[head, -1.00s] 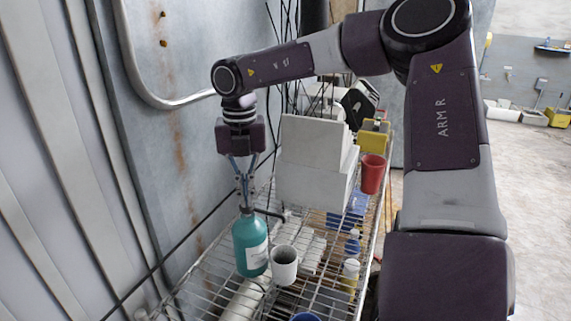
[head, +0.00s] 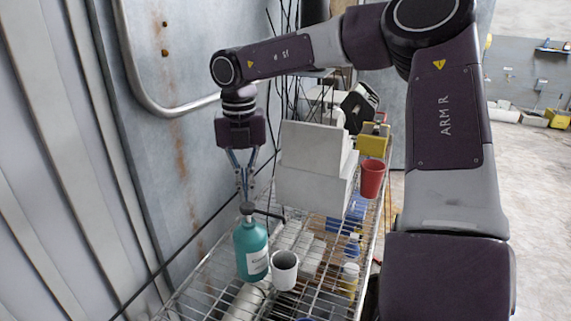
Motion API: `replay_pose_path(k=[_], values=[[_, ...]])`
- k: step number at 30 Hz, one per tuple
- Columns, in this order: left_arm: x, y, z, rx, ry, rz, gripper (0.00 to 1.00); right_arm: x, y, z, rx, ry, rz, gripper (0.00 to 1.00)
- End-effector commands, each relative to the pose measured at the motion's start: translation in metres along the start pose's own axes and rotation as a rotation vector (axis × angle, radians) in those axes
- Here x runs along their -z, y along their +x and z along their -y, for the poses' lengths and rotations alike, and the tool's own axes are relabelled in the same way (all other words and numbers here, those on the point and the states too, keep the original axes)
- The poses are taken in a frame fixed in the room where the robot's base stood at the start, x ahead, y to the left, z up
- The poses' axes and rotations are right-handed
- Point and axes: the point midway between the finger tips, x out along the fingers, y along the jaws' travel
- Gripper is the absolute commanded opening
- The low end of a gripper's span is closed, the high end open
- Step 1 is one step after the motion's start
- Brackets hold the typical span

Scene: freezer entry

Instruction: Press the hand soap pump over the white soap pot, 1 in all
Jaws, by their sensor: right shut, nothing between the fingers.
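A teal hand soap bottle (head: 250,252) with a white label stands upright on the wire shelf. Its dark pump head (head: 247,208) has a spout pointing right, towards the white soap pot (head: 285,278). The pot stands upright just right of the bottle and its inside looks dark; I cannot make out any soap. My right gripper (head: 243,197) is shut and empty, pointing down just above the pump head. I cannot tell whether its tips touch the pump. My left gripper is not in view.
White boxes (head: 312,165) stand behind the bottle. A red cup (head: 372,178) and a yellow item (head: 373,140) are at the shelf's right edge. A metal wall is close on the left.

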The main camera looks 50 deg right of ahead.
Motion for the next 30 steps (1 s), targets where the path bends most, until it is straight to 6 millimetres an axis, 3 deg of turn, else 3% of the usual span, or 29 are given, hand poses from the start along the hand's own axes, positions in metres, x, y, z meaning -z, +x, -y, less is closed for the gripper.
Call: replay_pose_path(k=[14,30], values=[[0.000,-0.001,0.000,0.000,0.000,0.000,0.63,0.000,-0.002,0.000,-0.001,0.000,0.002,0.00],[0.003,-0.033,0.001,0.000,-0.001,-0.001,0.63,-0.001,-0.052,0.000,-0.001,0.000,0.003,0.00]])
